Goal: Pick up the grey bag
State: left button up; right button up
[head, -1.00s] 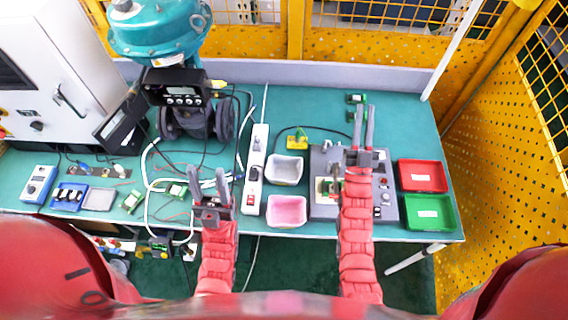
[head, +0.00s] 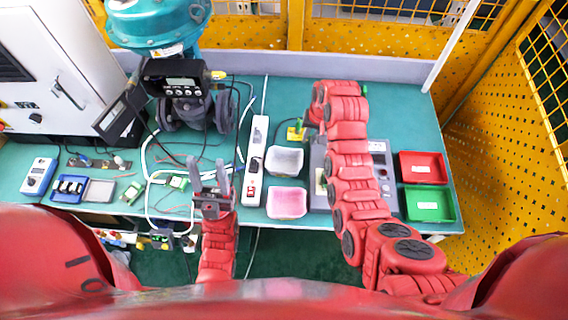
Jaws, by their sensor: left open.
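No thing that is plainly a bag shows in the head view. A small pale grey open container (head: 284,161) with soft-looking walls sits on the green bench, just above a pink one. My left gripper (head: 208,172) is open and empty, fingers pointing away from me, to the left of the power strip and apart from the grey container. My right arm reaches over the grey control box (head: 382,160) and bends at the far end, just right of the grey container. The right gripper itself is hidden behind the arm.
A white power strip (head: 255,160) lies between my left gripper and the containers. The pink container (head: 287,203) is near the front edge. Red (head: 423,168) and green (head: 429,204) trays are at right. A teal valve actuator (head: 160,25) and loose cables occupy the left.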

jog(key=b, duration=1.3)
send_near(300, 162)
jog(key=shift+g, duration=0.4)
jog(key=f, duration=0.3)
jog(key=a+f, duration=0.1)
jog(key=f, duration=0.1)
jog(key=shift+s+f, duration=0.15)
jog(key=shift+s, duration=0.1)
jog(key=shift+w+f+p, duration=0.1)
jog(key=shift+f+p, duration=0.35)
jog(key=shift+p, duration=0.25)
jog(key=f, duration=0.1)
jog(key=f+p, duration=0.1)
jog(key=shift+w+a+f+p, duration=0.2)
jog(key=shift+w+f+p, duration=0.05)
jog(key=shift+f+p, duration=0.1)
jog(key=shift+f, duration=0.65)
jog(key=shift+f, duration=0.1)
